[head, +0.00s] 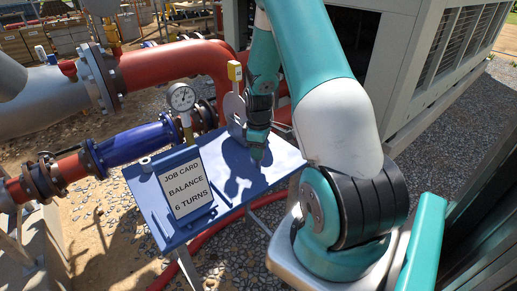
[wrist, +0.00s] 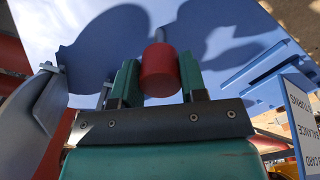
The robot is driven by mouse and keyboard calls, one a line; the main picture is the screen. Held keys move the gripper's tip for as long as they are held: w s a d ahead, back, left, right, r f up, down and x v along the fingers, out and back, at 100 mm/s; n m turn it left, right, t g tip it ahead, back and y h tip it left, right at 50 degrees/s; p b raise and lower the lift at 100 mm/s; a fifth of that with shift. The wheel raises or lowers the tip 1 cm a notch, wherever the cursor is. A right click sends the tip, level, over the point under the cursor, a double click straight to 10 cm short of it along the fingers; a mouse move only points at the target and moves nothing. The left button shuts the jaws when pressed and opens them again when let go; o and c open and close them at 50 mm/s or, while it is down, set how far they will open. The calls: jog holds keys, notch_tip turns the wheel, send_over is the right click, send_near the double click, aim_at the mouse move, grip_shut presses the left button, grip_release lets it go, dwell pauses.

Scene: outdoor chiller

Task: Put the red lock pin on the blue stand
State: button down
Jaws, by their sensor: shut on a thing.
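The red lock pin (wrist: 159,70) is a red cylinder with a thin grey shank, between the two teal fingers of my gripper (wrist: 158,84). My gripper is shut on its red part, and the grey shank points away toward the blue surface. In the head view my gripper (head: 257,152) points down over the far right part of the blue stand (head: 275,172). The stand's top also fills much of the wrist view (wrist: 218,82), with dark shadows on it. The pin cannot be made out in the head view. I cannot tell whether its shank touches the stand.
A job card (head: 186,188) reading "BALANCE 6 TURNS" leans on the stand's left part. Blue pipe (head: 133,143) and red pipe (head: 175,68) run behind the stand. Gravel lies around.

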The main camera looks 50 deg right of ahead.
jog(key=c, duration=0.7)
grip_release()
jog(key=shift+o, duration=0.2)
notch_tip(320, 180, up, 12)
jog(key=b, duration=0.1)
jog(key=w+a+r+t+y, duration=0.1)
jog(key=a+r, duration=0.2)
jog(key=a, duration=0.4)
jog(key=w+a+r, duration=0.1)
jog(key=a+r, duration=0.2)
jog(key=a, duration=0.5)
jog(key=s+a+r+n+y, duration=0.1)
jog(key=s+a+r, duration=0.2)
jog(key=s+a, duration=0.6)
jog(key=s+a+r+n+g+y, duration=0.1)
jog(key=s+a+r+y, duration=0.1)
jog(key=s+a, duration=0.7)
jog(key=a+r, duration=0.1)
jog(key=a, duration=0.4)
jog(key=shift+a, duration=0.4)
